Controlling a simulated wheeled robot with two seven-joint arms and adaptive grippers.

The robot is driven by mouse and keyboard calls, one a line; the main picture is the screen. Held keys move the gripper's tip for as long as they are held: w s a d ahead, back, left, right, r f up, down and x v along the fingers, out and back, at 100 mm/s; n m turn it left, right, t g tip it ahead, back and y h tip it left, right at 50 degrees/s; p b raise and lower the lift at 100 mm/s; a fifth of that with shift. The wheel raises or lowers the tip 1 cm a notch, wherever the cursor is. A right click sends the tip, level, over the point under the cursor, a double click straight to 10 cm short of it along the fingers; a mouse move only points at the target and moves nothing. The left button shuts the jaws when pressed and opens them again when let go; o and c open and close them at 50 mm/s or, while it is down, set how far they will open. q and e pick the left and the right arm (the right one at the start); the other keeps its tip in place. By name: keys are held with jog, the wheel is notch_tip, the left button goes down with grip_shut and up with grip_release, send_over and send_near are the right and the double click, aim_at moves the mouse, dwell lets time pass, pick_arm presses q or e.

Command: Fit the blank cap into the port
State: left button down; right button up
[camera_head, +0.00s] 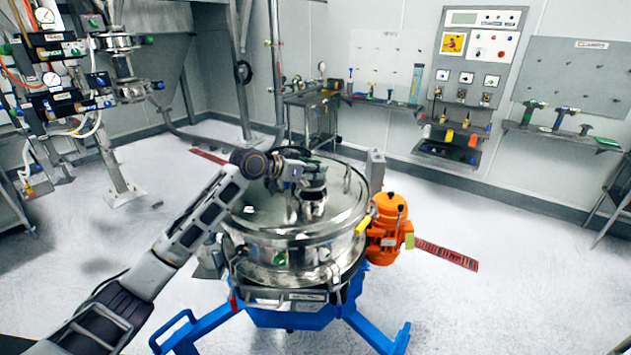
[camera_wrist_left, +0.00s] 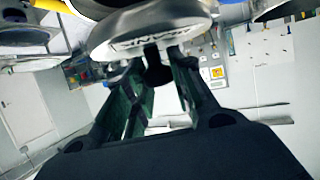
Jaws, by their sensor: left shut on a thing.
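The steel sifter (camera_head: 255,215) has a shiny round lid with a short port (camera_head: 313,208) near its middle. My left arm reaches in from the left, and my left gripper (camera_head: 308,172) is over the port. In the left wrist view the gripper's fingers (camera_wrist_left: 158,65) are shut on the underside of a grey metal disc with lettering, which looks like the blank cap (camera_wrist_left: 150,27). In the head view the gripper mostly hides the cap, and I cannot tell whether it touches the port. My right gripper is not in view.
An orange motor (camera_head: 388,225) is on the sifter's right side, above a blue frame (camera_head: 290,317). The floor around the sifter is mostly clear.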

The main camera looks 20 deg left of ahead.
aim_at(312, 181)
pick_arm(q)
jog(key=shift+f+p, duration=0.3)
jog(key=shift+f, duration=1.5)
jog(key=shift+f, duration=0.15)
jog(key=c, duration=1.2)
grip_release()
